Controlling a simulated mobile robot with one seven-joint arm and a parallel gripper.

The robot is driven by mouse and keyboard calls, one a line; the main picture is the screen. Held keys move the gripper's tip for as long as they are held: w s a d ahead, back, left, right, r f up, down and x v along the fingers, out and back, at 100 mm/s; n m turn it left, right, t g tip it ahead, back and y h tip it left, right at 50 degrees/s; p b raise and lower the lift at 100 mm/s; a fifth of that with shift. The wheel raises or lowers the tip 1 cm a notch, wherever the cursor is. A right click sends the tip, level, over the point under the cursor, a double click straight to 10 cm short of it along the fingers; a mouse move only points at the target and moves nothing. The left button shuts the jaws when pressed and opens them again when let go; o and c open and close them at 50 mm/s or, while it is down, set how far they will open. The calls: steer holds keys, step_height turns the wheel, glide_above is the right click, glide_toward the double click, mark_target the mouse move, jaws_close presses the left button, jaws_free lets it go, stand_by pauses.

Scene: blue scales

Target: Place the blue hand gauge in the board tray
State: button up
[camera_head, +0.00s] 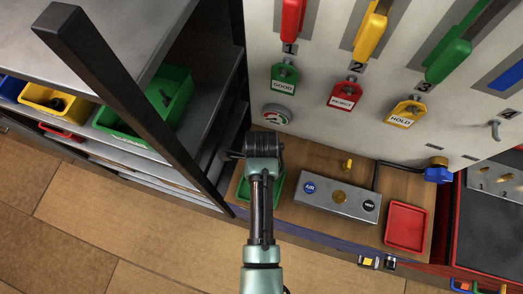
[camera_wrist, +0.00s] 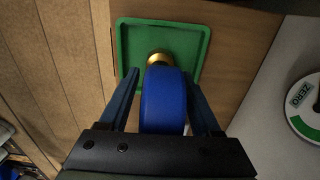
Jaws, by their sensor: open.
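A blue rounded gauge with a brass end (camera_wrist: 164,102) sits between the two fingers of my gripper (camera_wrist: 161,76) in the wrist view. The fingers stand apart on either side of it, and my gripper is open. Beyond the gauge lies a green tray (camera_wrist: 126,48) on the wooden board; the brass end overlaps its floor. I cannot tell whether the gauge rests on the tray. In the head view my arm hides the gauge and part of the green tray (camera_head: 277,187). A red tray (camera_head: 407,226) lies on the board at right.
A grey box with buttons (camera_head: 337,200) stands right of my arm. A blue fitting with a brass top (camera_head: 438,173) is farther right, on a dark pipe. A white panel (camera_head: 330,130) rises behind, with a round dial (camera_head: 277,113). A dark post (camera_head: 130,95) stands left.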

step_height(320, 180, up, 12)
steer(key=shift+r+b, duration=0.1)
steer(key=shift+b, duration=0.3)
steer(key=shift+s, duration=0.1)
stand_by(0.5)
